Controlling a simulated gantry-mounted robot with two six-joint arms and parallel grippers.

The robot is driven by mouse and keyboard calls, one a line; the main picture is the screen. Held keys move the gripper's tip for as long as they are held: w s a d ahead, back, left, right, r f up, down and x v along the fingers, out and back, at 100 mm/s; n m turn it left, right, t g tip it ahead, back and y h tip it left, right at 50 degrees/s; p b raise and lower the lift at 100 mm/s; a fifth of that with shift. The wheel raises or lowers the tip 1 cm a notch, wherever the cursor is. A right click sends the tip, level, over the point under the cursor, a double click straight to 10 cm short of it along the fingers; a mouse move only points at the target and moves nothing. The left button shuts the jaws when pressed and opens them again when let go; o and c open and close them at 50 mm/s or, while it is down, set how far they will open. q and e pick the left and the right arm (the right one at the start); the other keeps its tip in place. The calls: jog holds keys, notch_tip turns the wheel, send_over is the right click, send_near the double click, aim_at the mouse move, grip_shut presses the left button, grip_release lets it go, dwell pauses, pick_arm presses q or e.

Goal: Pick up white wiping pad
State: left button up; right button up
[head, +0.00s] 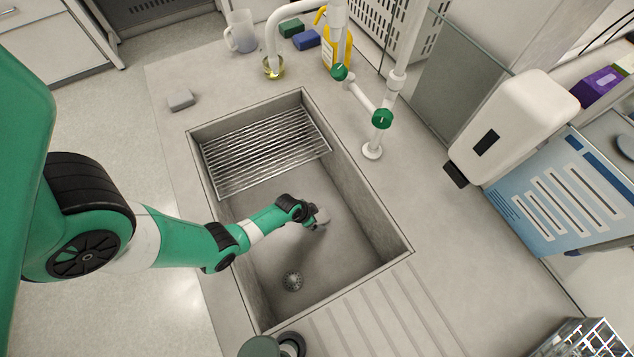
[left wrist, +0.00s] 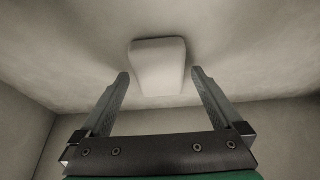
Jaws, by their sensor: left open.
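The white wiping pad (left wrist: 158,62) is a pale rounded block on the sink floor in the left wrist view. In the head view a small pale piece of it (head: 322,215) shows at my left gripper (head: 314,217), which partly hides it. My left gripper (left wrist: 160,74) is open and reaches down into the sink. The pad's near end appears between the two fingertips, with a gap on each side, and most of it extends beyond them. I cannot tell how high the fingertips are above the sink floor. My right gripper is not in view.
Sink walls (head: 372,205) surround the left gripper. A metal rack (head: 262,150) spans the sink's far end, and a drain (head: 292,281) lies nearer. A grey block (head: 180,99) lies on the left counter. Green-handled taps (head: 382,119) and a yellow bottle (head: 338,50) stand behind.

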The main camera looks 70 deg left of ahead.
pick_arm(q)
jog(key=c, duration=1.2)
